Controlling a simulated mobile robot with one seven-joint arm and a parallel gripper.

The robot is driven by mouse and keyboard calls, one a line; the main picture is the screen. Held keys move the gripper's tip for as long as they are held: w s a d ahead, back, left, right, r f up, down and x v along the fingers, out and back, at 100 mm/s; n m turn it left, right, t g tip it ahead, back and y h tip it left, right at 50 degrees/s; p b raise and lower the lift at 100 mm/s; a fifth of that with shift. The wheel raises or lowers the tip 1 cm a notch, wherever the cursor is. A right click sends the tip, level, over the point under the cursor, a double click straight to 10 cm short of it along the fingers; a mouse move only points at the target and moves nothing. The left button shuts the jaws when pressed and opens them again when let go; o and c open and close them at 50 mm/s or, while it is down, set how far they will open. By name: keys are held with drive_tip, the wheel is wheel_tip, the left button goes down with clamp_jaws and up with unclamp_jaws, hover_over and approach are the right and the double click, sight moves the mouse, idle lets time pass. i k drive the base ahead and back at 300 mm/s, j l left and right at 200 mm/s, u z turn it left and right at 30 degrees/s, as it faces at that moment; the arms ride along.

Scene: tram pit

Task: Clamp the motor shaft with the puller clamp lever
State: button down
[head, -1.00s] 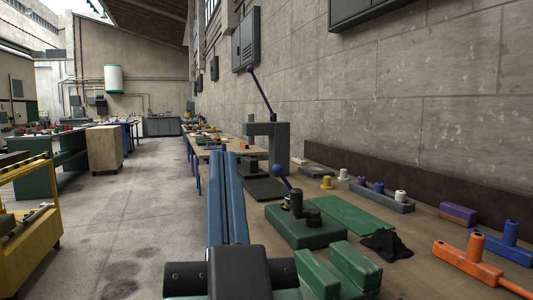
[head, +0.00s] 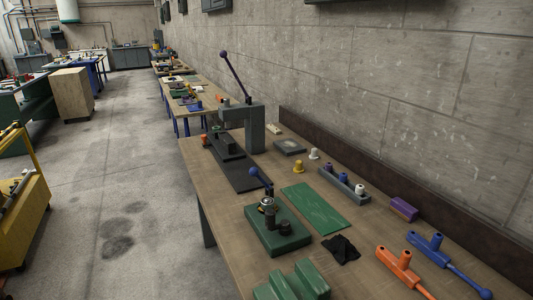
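A green base block (head: 291,241) stands on the wooden bench. It carries a small metallic and dark cylindrical part (head: 268,205), which may be the motor; its shaft is too small to make out. A short lever with a dark blue ball (head: 254,171) rises at this fixture, tilted to the upper left. Behind it stands a grey press-like frame (head: 255,130) with a long dark lever (head: 236,75) tipped by a purple ball, also leaning up and left. I cannot tell from the picture which lever is the puller clamp's. My gripper is not in view.
A green mat (head: 315,208) and a black cloth (head: 341,248) lie right of the base. Green blocks (head: 291,284) stand in front. A holder with bobbins (head: 344,187) and orange (head: 403,269) and blue (head: 447,262) tools lie right. The aisle floor (head: 110,190) is open.

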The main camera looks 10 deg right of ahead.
sight(254, 171)
drive_tip(key=i+l, duration=1.5)
drive_tip(key=i, duration=0.25)
